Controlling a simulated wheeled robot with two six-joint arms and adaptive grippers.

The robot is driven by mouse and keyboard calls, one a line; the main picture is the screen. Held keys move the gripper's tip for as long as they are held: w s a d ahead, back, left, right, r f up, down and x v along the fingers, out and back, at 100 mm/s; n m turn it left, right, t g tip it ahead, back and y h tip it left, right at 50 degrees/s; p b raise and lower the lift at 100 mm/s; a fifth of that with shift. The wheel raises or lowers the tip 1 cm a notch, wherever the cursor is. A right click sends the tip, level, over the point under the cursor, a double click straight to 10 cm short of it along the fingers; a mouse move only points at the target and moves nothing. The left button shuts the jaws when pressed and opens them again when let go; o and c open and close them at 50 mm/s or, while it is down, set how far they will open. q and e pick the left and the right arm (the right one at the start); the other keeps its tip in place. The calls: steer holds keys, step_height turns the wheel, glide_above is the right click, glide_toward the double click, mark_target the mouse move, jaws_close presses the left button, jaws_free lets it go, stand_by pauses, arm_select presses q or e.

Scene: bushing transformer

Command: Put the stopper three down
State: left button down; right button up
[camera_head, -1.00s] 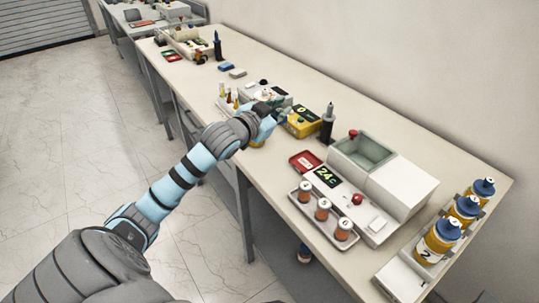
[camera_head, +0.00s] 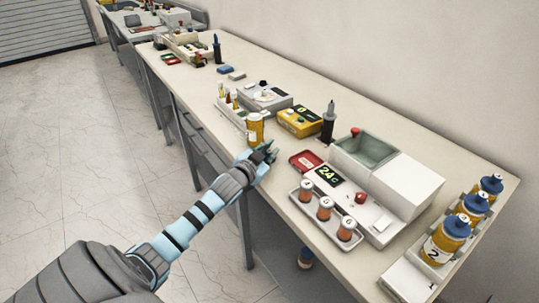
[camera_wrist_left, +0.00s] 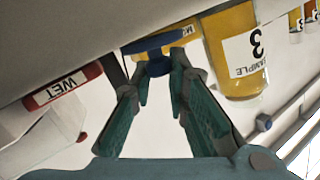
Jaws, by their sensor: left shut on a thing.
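My left gripper (camera_head: 268,150) is low near the front edge of the table, just right of the sample bottle. In the left wrist view its fingers (camera_wrist_left: 160,88) are shut on a blue stopper (camera_wrist_left: 152,42), with its wide disc pointing away from the palm. The yellow sample bottle marked 3 (camera_head: 255,130) stands by the front edge; it also shows in the left wrist view (camera_wrist_left: 238,50), beside the stopper and apart from it. My right gripper is not in view.
A red tray (camera_head: 304,160) lies right of the gripper, before the machine with the 24 display (camera_head: 328,175). A yellow box (camera_head: 299,122) and black bottle (camera_head: 328,122) are behind. Blue-stoppered bottles (camera_head: 453,233) stand far right.

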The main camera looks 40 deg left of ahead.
arm_select(q)
steer(key=c, duration=1.5)
jaws_free()
steer(key=shift+f, duration=0.2)
steer(key=p+v, duration=0.2)
steer(key=v, duration=1)
steer(key=shift+r, duration=0.15)
